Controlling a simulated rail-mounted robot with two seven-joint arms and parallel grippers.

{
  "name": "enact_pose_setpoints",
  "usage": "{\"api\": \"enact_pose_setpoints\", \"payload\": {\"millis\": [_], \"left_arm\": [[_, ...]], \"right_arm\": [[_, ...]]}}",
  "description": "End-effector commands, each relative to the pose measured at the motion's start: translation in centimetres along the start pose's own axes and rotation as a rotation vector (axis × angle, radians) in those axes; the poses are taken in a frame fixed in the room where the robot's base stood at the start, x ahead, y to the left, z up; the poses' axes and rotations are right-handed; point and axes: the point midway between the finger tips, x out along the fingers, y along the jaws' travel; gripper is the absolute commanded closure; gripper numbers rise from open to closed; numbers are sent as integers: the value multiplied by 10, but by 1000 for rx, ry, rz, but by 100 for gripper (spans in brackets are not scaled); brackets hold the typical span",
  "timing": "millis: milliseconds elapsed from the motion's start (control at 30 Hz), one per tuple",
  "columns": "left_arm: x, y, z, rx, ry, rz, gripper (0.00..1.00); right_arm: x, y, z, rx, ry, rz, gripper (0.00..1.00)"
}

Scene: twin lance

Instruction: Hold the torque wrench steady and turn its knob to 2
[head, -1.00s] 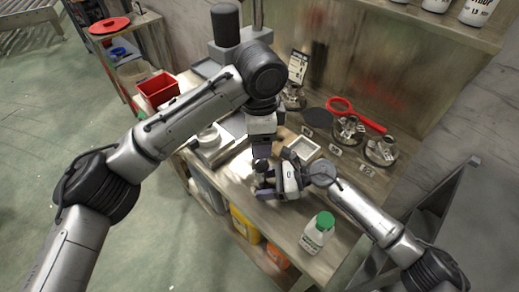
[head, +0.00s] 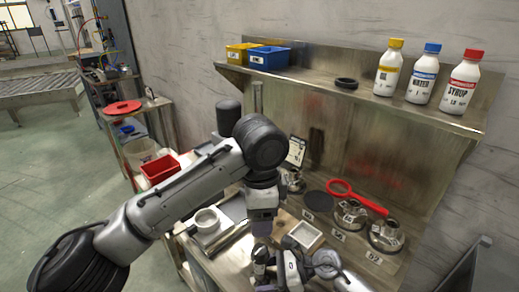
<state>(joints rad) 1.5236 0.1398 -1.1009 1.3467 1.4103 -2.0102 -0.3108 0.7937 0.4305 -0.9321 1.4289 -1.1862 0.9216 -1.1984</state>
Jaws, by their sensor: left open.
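My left gripper (head: 262,228) points down over the bench from above and is open. My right gripper (head: 268,268) lies just below it at the bottom of the picture, and its fingers are partly hidden, so its hold cannot be read. A small dark rounded piece (head: 259,254) shows between the two grippers; I cannot tell whether it is the wrench's knob. A dark bar (head: 229,238) lies along the bench to the left of the grippers. I cannot make out the torque wrench or any number on its knob for sure.
A white open box (head: 305,235), a red ring-handled tool (head: 358,197) and metal fittings (head: 386,236) stand behind and right on the bench. The shelf above holds bottles (head: 421,88) and bins (head: 263,57). A red bin (head: 160,169) stands at left.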

Motion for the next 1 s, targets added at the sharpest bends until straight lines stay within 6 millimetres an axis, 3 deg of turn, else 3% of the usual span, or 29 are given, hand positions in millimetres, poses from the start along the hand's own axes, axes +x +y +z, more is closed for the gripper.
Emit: {"api": "enact_pose_setpoints", "payload": {"millis": [167,467,1000], "left_arm": [[0,0,0,0,0,0,36],[0,0,0,0,0,0,36],[0,0,0,0,0,0,36]], "right_arm": [[0,0,0,0,0,0,11],[-4,0,0,0,0,-1,11],[-92,0,-1,1,1,-2,11]]}}
